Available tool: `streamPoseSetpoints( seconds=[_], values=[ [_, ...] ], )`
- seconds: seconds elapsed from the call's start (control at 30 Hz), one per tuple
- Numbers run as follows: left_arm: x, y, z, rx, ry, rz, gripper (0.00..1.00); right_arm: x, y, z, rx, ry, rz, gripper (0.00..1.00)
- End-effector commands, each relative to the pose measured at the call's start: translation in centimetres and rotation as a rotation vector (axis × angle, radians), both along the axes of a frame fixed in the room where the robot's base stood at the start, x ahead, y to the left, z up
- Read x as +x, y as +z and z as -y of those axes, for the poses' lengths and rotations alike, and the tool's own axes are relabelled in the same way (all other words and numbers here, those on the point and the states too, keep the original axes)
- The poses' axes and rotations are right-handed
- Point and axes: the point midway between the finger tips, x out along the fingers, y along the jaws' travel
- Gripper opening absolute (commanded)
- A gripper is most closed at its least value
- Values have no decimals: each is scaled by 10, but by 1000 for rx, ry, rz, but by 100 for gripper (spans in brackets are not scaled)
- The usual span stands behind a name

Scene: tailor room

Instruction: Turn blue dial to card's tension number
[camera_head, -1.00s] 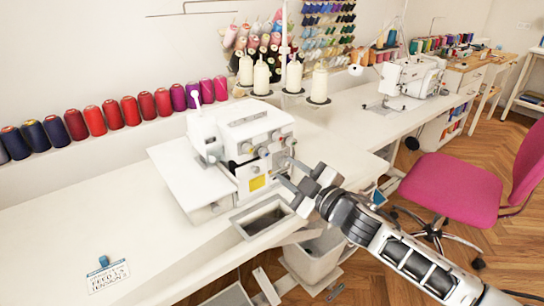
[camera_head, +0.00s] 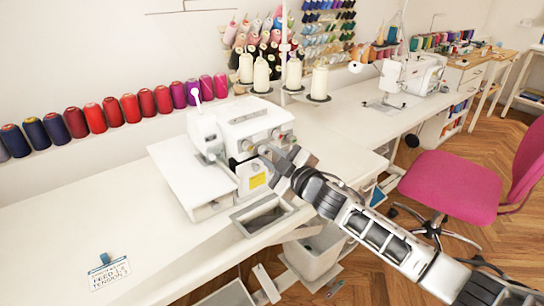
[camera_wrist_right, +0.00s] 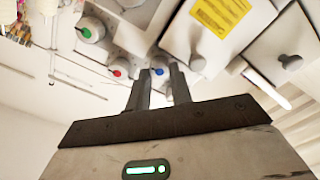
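The white serger (camera_head: 235,135) stands on the table, with dials on its front. The blue dial (camera_wrist_right: 159,71) shows in the right wrist view, between a red dial (camera_wrist_right: 117,73) and a grey knob. My right gripper (camera_wrist_right: 158,75) is open, its two fingers on either side of the blue dial; I cannot tell if they touch it. In the head view the right gripper (camera_head: 268,158) is at the machine's front and hides part of the dials. The card (camera_head: 110,274) lies at the table's front left; it reads FEED and TENSION, but the digits are too small to be sure.
A green dial (camera_wrist_right: 88,30) is at the upper left of the wrist view. A grey open tray (camera_head: 265,215) sits at the table edge below the machine. Cream thread cones (camera_head: 262,75) stand behind it. A pink chair (camera_head: 455,187) is at the right. The table's left part is mostly clear.

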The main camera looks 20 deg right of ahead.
Motion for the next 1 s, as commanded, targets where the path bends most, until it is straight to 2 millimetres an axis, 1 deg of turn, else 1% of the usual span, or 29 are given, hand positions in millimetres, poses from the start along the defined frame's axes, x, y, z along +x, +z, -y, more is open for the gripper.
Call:
streamPoseSetpoints(
  seconds=[0.27,0.8,1.0],
  values=[
    [0,2,0,0,0,1,36,0,0,0,-44,0,14,0],
    [0,4,-1,9,-1,-2,36,0,-1,0,-364,0,131,0],
    [0,3,-1,10,-1,-2,36,0,-1,0,-448,0,161,0]
  ],
)
